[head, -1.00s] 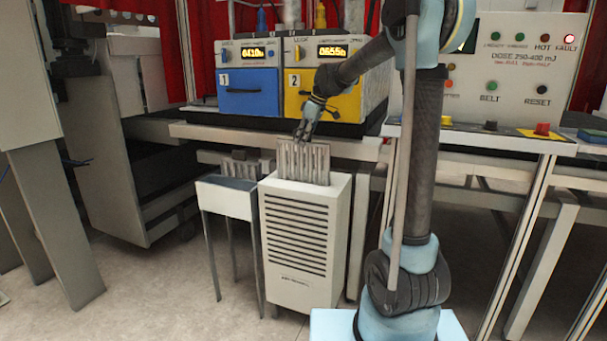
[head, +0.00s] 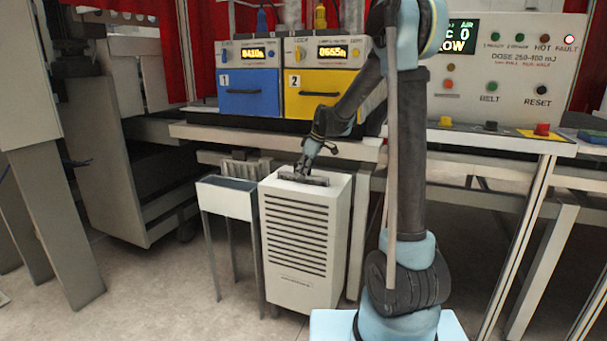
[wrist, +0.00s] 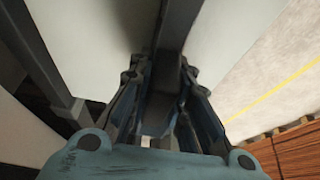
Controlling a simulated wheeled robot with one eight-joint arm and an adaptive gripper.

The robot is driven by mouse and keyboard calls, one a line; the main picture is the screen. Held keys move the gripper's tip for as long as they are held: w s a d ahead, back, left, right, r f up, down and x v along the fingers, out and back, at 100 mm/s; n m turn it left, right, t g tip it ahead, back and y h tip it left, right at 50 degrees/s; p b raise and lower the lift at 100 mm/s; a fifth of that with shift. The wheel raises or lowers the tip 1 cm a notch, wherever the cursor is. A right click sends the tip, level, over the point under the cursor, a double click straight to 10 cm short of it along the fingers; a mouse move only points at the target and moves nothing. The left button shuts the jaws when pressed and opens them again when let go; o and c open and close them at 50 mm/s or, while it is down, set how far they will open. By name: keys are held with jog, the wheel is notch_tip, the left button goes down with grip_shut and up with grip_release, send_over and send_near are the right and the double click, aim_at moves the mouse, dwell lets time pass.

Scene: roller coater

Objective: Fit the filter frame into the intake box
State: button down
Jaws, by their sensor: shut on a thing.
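The white intake box (head: 295,240), with dark louvre slots on its front, stands on the floor below the bench. The filter frame (head: 316,181) is sunk in the box's top opening, with only its upper edge showing above the top. My gripper (head: 301,174) points down at the top of the box and is shut on the frame's upper edge. In the wrist view, my fingers (wrist: 160,115) close around a dark bar between pale surfaces of the box (wrist: 225,45). The lower part of the frame is hidden inside the box.
A narrow open-topped bin on legs (head: 226,200) stands just left of the box. Another ribbed grey panel (head: 247,167) shows behind it. The bench edge (head: 270,137) runs behind and above the box. The floor at the front left is clear.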

jog(key=c, duration=1.5)
grip_release()
jog(key=shift+r, duration=0.1)
jog(key=v, duration=1.1)
jog(key=s+d+m+h, duration=0.1)
jog(key=s+d+m, duration=0.3)
jog(key=s+d, duration=0.5)
jog(key=s+d+f+m+h, duration=0.1)
jog(key=s+d+f+m, duration=0.2)
jog(key=s, duration=0.7)
jog(key=s+d+f+m+h, duration=0.1)
jog(key=s+d+f+m, duration=0.2)
jog(key=s+f, duration=0.5)
jog(key=s+d+f+m+h, duration=0.1)
jog(key=s+d+f+m, duration=0.2)
jog(key=s, duration=0.9)
jog(key=shift+s+d+f+m+t, duration=0.15)
jog(key=shift+d+f+m+t, duration=0.2)
jog(key=shift+d+f, duration=0.95)
jog(key=shift+a+f, duration=0.1)
jog(key=shift+a, duration=0.05)
